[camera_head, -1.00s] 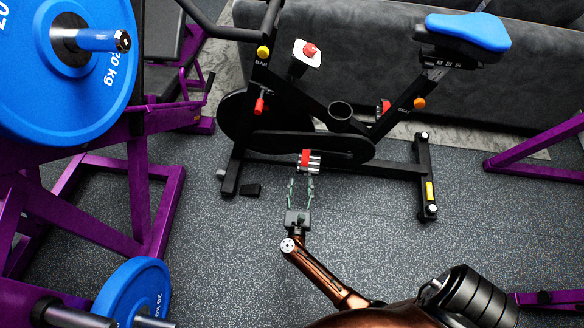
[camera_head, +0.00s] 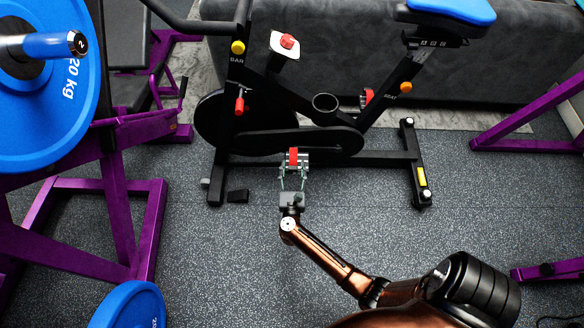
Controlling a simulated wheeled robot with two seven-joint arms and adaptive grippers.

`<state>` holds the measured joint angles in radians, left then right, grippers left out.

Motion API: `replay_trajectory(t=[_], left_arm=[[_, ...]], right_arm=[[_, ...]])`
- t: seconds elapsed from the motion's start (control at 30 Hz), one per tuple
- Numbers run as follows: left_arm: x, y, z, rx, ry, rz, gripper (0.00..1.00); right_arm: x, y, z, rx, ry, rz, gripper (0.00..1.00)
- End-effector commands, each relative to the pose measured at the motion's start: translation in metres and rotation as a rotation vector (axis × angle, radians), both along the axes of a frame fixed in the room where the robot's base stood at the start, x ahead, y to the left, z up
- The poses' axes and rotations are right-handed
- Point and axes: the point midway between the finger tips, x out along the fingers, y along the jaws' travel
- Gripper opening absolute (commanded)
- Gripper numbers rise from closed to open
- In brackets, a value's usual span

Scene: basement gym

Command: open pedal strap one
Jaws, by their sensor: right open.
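A black exercise bike (camera_head: 350,158) with a blue saddle (camera_head: 455,10) stands in front of a dark grey sofa. Its near pedal (camera_head: 304,160) is grey metal with a red strap (camera_head: 293,156) on it. My right gripper (camera_head: 292,175) is open, with its fingers pointing away from me at the pedal's near side. The fingertips are close to the pedal and strap; I cannot tell whether they touch. A second pedal with a red strap (camera_head: 366,97) shows on the bike's far side. My left gripper is not in view.
A purple rack (camera_head: 130,190) with blue weight plates (camera_head: 45,95) stands on the left. Purple frame bars (camera_head: 530,112) are at the right. The bike's front foot (camera_head: 214,180) is left of my gripper.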

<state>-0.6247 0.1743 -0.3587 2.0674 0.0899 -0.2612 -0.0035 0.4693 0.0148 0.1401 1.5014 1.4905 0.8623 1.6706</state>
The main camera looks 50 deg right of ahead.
Motion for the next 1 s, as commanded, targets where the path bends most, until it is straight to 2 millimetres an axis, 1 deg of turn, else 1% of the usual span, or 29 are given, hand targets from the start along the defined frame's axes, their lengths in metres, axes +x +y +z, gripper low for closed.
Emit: replay_trajectory(t=[0.1,0.77,1.0], left_arm=[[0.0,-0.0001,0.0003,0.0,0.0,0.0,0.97],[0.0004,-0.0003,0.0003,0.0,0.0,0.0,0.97],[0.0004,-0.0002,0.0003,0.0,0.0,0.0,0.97]], right_arm=[[0.0,0.0,0.0004,-0.001,-0.001,0.0,0.45],[-0.0004,0.0002,-0.0002,-0.001,0.002,0.0,0.0],[-0.0005,0.0003,-0.0003,-0.001,0.002,0.0,0.0]])
